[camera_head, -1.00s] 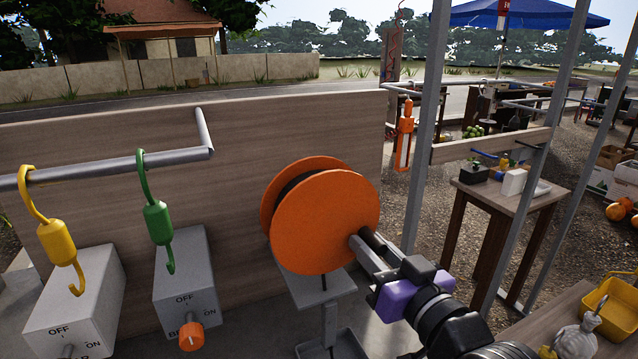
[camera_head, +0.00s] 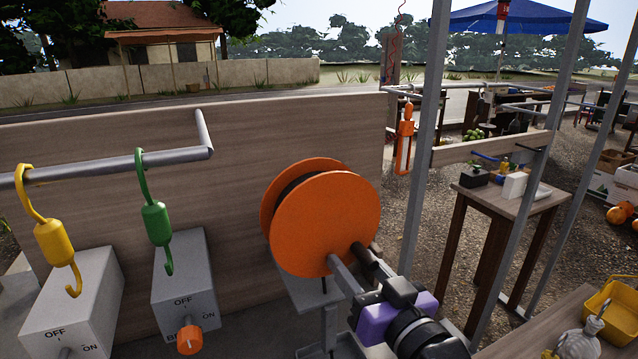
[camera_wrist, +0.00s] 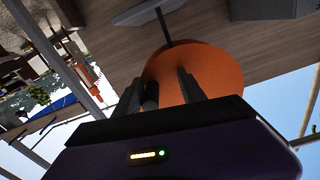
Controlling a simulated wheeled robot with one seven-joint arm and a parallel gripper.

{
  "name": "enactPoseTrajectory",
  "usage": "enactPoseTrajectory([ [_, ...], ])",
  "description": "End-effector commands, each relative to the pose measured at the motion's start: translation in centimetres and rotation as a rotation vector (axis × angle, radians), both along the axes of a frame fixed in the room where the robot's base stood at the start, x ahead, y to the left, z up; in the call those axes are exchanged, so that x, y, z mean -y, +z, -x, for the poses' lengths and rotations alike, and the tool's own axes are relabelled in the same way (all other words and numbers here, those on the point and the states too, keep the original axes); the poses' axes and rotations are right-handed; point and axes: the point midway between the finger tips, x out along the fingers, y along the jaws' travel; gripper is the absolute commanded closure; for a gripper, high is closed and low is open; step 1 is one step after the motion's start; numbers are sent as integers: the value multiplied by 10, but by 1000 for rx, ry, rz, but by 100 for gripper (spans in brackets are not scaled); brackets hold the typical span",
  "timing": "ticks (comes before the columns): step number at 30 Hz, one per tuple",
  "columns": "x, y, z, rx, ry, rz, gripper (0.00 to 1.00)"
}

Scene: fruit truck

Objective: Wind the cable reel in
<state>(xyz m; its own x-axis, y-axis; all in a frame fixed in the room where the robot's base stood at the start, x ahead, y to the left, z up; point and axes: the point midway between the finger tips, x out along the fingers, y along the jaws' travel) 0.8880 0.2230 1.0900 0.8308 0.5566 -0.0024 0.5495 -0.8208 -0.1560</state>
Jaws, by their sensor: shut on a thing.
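The cable reel (camera_head: 318,225) has two orange discs with a dark band of cable between them, and it stands on a grey stand (camera_head: 318,292) in front of a wooden panel. My gripper (camera_head: 354,262) reaches in from the lower right and is at the lower right of the front disc. It is shut on the reel's dark crank handle (camera_head: 364,252), mostly hidden by the fingers. In the wrist view my gripper (camera_wrist: 163,82) has the dark handle (camera_wrist: 151,95) between its fingers, with the orange reel (camera_wrist: 205,68) behind.
Yellow (camera_head: 55,240) and green (camera_head: 156,224) hooks hang from a rail (camera_head: 100,165) at left. Grey switch boxes (camera_head: 185,280) stand below, one with an orange knob (camera_head: 190,340). A metal post (camera_head: 425,140) and small table (camera_head: 510,200) are to the right.

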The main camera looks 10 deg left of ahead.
Motion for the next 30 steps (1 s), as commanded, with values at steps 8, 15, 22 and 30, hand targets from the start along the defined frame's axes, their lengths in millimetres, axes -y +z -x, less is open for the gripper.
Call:
enactPoseTrajectory([
  [8, -13, -1, 8, 7, 10, -3, 53],
  [15, -14, -1, 9, 8, 10, -4, 53],
  [22, -26, -2, 17, 6, 11, -4, 39],
  [30, -32, -3, 21, 11, 9, -5, 23],
])
